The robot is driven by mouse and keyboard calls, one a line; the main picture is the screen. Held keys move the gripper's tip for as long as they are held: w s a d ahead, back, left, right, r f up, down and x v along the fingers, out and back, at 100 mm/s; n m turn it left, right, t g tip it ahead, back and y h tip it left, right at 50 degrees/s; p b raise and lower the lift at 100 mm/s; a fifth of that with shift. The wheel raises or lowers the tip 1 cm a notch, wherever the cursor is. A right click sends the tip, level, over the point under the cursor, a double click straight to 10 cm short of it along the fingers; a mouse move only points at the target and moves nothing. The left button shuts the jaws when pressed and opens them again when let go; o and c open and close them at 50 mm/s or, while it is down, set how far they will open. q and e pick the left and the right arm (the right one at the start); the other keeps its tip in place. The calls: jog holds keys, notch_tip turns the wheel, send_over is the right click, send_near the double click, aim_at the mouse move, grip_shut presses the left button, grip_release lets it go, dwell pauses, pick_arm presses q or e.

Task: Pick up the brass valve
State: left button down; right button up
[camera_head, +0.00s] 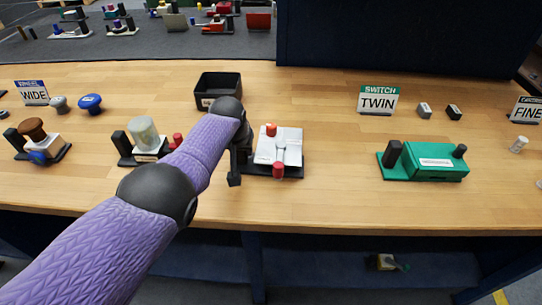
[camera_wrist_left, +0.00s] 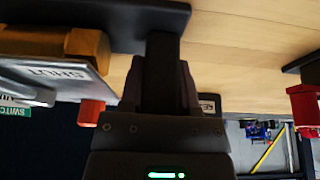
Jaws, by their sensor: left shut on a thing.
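The brass valve unit (camera_head: 284,148) stands on the table in the head view, with a pale plate, a grey lever, red knobs and a black base. In the left wrist view its brass-coloured body (camera_wrist_left: 90,42) shows behind a plate marked SHUT (camera_wrist_left: 62,72), with a red knob (camera_wrist_left: 91,112) below. My left gripper (camera_head: 238,168) is at the unit's left side. In the left wrist view its fingers (camera_wrist_left: 160,85) are shut on a black upright post that joins the unit's dark base (camera_wrist_left: 110,14). My arm partly hides this contact in the head view. My right gripper is not in view.
A black open bin (camera_head: 218,78) stands behind my arm. A unit with a pale cylinder (camera_head: 145,133) is left of the arm, and a green unit (camera_head: 436,160) is to the right. Signs, knobs and small blocks stand farther out. The table between the valve and green unit is clear.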

pick_arm(q)
jog(key=shift+r, duration=0.15)
notch_tip(320, 180, up, 8)
jog(key=shift+r, duration=0.2)
notch_tip(320, 180, down, 6)
jog(key=shift+f, duration=0.9)
jog(key=shift+f, duration=0.5)
dwell(0.3)
